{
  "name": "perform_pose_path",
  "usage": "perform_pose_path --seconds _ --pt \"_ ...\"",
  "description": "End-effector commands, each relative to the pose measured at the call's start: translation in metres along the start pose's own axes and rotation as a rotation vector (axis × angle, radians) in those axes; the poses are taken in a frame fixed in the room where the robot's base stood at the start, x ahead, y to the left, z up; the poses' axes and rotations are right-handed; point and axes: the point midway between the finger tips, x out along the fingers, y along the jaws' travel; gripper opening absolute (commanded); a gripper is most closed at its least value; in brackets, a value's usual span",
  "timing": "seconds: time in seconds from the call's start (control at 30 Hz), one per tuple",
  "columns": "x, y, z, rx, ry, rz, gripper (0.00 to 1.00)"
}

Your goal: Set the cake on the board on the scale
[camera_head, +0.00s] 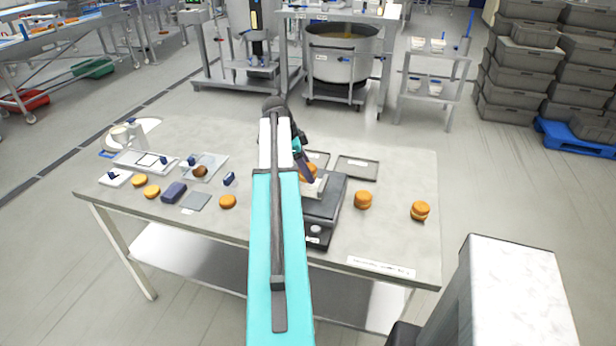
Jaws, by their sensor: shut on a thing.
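The dark scale (324,205) stands near the middle of the table, right of my arm. A small pale board (313,188) shows on its top, partly hidden by my arm. My gripper (306,171) is over the scale's far left part, shut on an orange-brown cake (311,170). The cake is mostly hidden by the gripper. I cannot tell whether it touches the board. Two more filled cakes, one nearer (363,200) and one farther right (420,210), stand on the table right of the scale.
Single rounds (228,201), a dark blue block (174,192) and trays (147,161) lie on the left of the table. Flat dark trays (357,167) lie behind the scale. A label strip (381,267) is at the front edge. The table's right side has free room.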

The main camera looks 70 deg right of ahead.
Motion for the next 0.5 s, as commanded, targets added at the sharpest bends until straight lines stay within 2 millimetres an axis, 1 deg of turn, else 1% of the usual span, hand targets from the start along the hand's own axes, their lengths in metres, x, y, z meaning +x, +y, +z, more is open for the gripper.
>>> perform_pose_path --seconds 0.33,0.5 --pt "0.023 0.001 0.009 0.0 0.0 0.002 0.38" --pt "0.029 0.0 0.012 0.001 0.0 0.0 0.38"
